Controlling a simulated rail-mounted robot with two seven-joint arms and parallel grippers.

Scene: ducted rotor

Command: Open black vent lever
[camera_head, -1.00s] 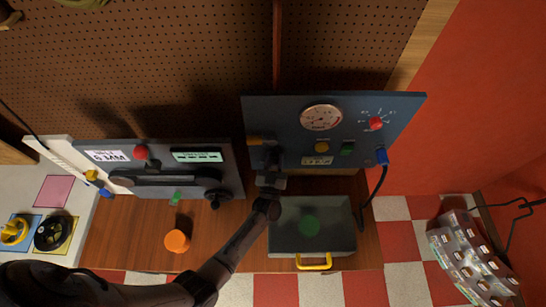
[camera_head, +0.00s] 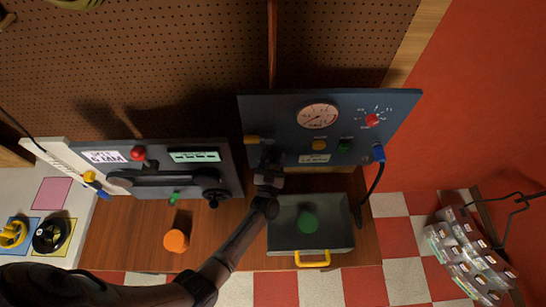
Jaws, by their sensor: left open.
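My left gripper (camera_head: 267,157) is at the lower left of the dark blue gauge panel (camera_head: 288,108). Its arm reaches up from the bottom left of the head view. The jaws are open, close in front of the panel face, just right of a yellow part (camera_head: 251,139) at the panel's left edge. I cannot make out the black vent lever; dark shapes merge around the gripper, which covers that part of the panel. Whether the jaws touch or surround anything there cannot be told. My right gripper is not in view.
The panel carries a gauge (camera_head: 318,116), a red knob (camera_head: 372,120), and yellow and green buttons. A grey case (camera_head: 285,241) with a green disc lies below. A second grey panel (camera_head: 225,160) stands left. An orange cylinder (camera_head: 176,241) stands on the wooden bench (camera_head: 130,235).

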